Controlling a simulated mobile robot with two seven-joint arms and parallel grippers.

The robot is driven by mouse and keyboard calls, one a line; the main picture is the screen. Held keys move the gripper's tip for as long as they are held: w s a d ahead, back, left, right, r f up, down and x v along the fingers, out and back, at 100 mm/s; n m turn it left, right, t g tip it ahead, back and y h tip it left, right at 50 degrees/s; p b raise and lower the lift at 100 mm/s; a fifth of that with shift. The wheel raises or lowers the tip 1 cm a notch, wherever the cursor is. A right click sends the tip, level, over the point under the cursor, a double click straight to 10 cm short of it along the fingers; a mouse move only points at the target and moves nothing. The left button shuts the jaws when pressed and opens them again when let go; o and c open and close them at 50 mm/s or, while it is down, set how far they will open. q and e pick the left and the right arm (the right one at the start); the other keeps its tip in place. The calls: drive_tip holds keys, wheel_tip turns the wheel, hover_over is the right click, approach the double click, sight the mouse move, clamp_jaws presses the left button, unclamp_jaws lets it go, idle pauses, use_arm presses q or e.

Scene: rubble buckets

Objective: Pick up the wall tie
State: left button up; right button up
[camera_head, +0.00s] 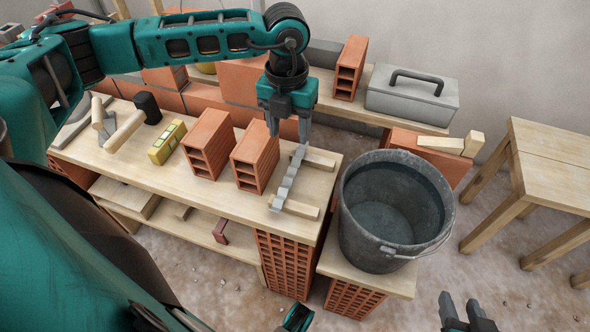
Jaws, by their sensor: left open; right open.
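The wall tie (286,184) is a grey, wavy metal strip. It lies across two small wooden sticks, the far one (318,161) and the near one (298,209), near the right end of the wooden bench top. My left gripper (288,132) points down with its jaws apart, just above and behind the far end of the tie. Nothing shows between its fingers. My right gripper (462,306) is open and empty at the bottom right, over the floor and far from the tie.
Two hollow bricks (254,160) stand just left of the tie. A yellow level (167,142) and a mallet (147,107) lie further left. A dark bucket (357,228) stands right of the bench on a lower board. A grey toolbox (410,101) sits behind. A wooden table (556,150) is at right.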

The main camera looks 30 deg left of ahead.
use_arm(q)
drive_tip(key=b, duration=0.2)
hover_over(291, 172)
drive_tip(key=f, duration=0.7)
drive_tip(key=shift+a+f, duration=0.15)
drive_tip(key=shift+a, duration=0.1)
drive_tip(key=f, duration=0.3)
drive_tip(key=f+b, duration=0.1)
drive_tip(key=f, duration=0.1)
drive_tip(key=shift+d+f, duration=0.15)
drive_tip(key=shift+d, duration=0.1)
drive_tip(key=shift+c, duration=0.4)
clamp_jaws()
